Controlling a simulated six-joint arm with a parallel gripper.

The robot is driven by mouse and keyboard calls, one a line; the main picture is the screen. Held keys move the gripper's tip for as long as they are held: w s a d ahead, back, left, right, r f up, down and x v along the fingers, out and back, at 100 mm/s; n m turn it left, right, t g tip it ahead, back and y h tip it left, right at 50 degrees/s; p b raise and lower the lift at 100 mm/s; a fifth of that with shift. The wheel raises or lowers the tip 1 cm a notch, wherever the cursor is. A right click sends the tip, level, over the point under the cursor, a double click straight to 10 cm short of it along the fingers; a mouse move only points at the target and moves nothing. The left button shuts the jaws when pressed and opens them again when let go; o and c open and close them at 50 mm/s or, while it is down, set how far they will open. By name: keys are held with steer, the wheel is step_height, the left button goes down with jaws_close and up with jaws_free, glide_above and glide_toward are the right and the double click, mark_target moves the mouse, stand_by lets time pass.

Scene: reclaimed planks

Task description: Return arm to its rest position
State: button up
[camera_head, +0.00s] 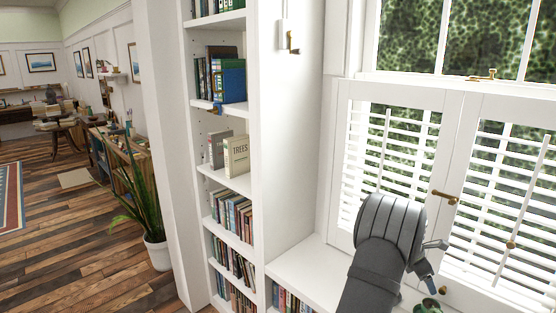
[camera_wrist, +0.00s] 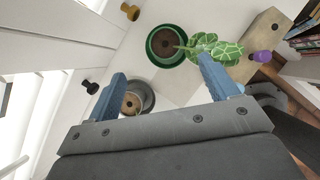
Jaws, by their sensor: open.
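My gripper (camera_wrist: 161,68) shows in the wrist view with its two blue fingers apart and nothing held between them. In the head view my gripper (camera_head: 430,267) is at the lower right, in front of the white shutters and partly hidden by my grey arm. Below the fingers in the wrist view, a green pot (camera_wrist: 152,47) with dark soil stands on a white surface. A grey round pot (camera_wrist: 147,92) is partly hidden by the left finger.
Green patterned leaves (camera_wrist: 226,52) lie beside the right finger. A wooden block (camera_wrist: 263,36) and a purple item (camera_wrist: 261,58) are at the right. In the head view, white shutters (camera_head: 500,200) stand behind my arm and a bookshelf (camera_head: 232,180) stands left. The white ledge (camera_head: 310,268) has clear room.

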steer(key=shift+s+d+f, duration=0.1)
steer(key=shift+s+f, duration=0.1)
steer(key=shift+f, duration=0.4)
steer(key=shift+s+f, duration=0.15)
steer(key=shift+f, duration=0.45)
